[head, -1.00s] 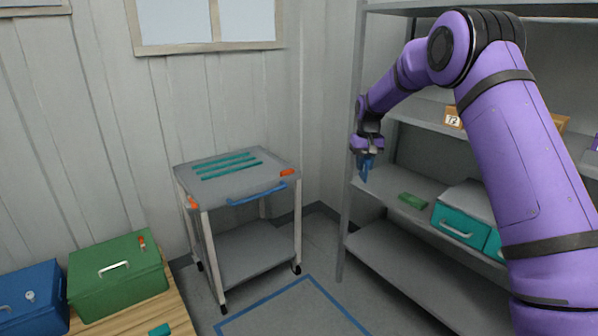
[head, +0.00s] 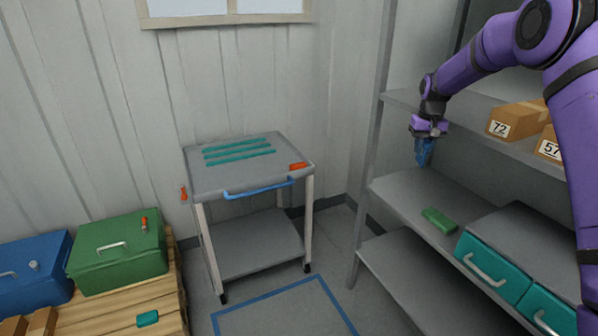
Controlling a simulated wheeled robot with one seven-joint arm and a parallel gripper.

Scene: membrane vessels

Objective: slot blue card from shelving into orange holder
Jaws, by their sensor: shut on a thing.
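My gripper (head: 429,130) is shut on the blue card (head: 423,154), which hangs below the fingers above the middle shelf of the grey shelving (head: 400,190). The card appears clear of the shelf board. An orange piece (head: 299,166) lies at the right corner of the grey cart top (head: 215,181). Another orange piece (head: 184,193) is at the cart's left side. Both are small, and I cannot tell which is the orange holder or see a slot.
A green block (head: 438,220) and teal drawers (head: 487,264) are on the shelf below my gripper. Boxes (head: 514,121) stand on the board above. The cart has teal strips (head: 238,150) and a blue handle (head: 258,189). Green (head: 117,252) and blue (head: 35,270) cases sit left on a pallet.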

